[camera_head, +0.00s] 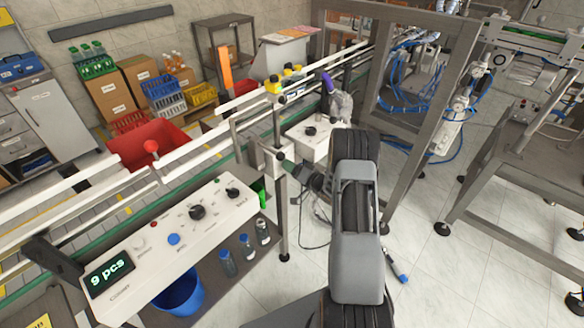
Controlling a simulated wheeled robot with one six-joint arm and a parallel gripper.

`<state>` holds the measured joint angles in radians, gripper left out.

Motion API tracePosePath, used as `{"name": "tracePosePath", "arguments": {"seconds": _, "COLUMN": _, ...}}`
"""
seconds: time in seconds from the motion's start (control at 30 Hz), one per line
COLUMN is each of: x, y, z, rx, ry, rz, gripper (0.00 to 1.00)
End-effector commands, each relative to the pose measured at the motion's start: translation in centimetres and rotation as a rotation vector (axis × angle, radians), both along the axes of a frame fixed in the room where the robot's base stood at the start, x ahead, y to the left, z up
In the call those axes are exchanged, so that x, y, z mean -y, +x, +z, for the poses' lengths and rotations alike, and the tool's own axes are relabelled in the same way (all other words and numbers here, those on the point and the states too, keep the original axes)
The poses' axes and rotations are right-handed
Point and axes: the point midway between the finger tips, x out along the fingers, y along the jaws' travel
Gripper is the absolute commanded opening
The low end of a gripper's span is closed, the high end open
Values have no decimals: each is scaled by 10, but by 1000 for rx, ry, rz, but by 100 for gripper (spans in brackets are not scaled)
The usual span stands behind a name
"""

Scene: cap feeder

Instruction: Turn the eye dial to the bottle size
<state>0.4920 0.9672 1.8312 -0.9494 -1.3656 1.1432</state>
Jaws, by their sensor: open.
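The white control panel (165,262) is at the lower left, with a lit display (109,272) reading "9 pcs". It carries a larger black dial (197,212) in the middle and a smaller black dial (232,193) at its right end. The print around them is too small to read, so I cannot tell which is the eye dial.
A second white box (307,142) with a black knob is beyond my gripper. A blue bin (180,293) is below the panel.

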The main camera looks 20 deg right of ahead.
Motion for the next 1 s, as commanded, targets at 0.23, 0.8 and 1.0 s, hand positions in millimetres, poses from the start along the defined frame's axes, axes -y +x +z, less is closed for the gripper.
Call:
{"name": "tracePosePath", "arguments": {"seconds": 0.23, "x": -1, "y": 2, "z": 0, "rx": 0, "ry": 0, "rz": 0, "gripper": 63}}
{"name": "tracePosePath", "arguments": {"seconds": 0.8, "x": -1, "y": 1, "z": 0, "rx": 0, "ry": 0, "rz": 0, "gripper": 16}}
{"name": "tracePosePath", "arguments": {"seconds": 1.0, "x": 0, "y": 2, "z": -1, "rx": 5, "ry": -10, "rz": -1, "gripper": 14}}
